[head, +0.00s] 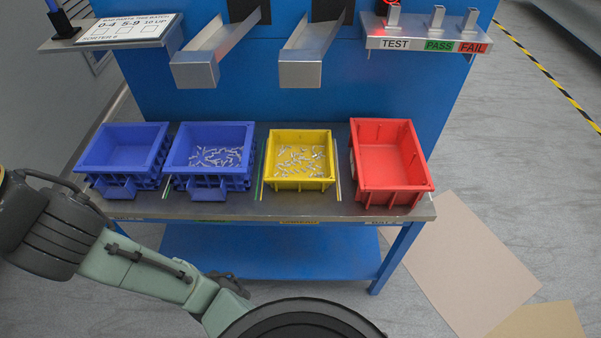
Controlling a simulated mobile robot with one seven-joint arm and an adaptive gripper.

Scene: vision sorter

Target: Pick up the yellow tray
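The yellow tray (301,184) stands upright on the metal bench top, between a blue tray on its left and the red tray on its right. It holds many small metal parts in a loose layer. My arm comes in from the left and reaches the bottom middle, in front of the bench and below the tray. The arm's far end runs out of sight behind a dark round part at the bottom edge. I cannot make out my gripper or its fingers.
An empty blue tray (124,150) and a blue tray with metal parts (211,160) stand at left. The empty red tray (390,165) stands at right. Two metal chutes (313,55) overhang the bench's back. Thin upright dividers flank the yellow tray. Cardboard sheets (462,262) lie on the floor at right.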

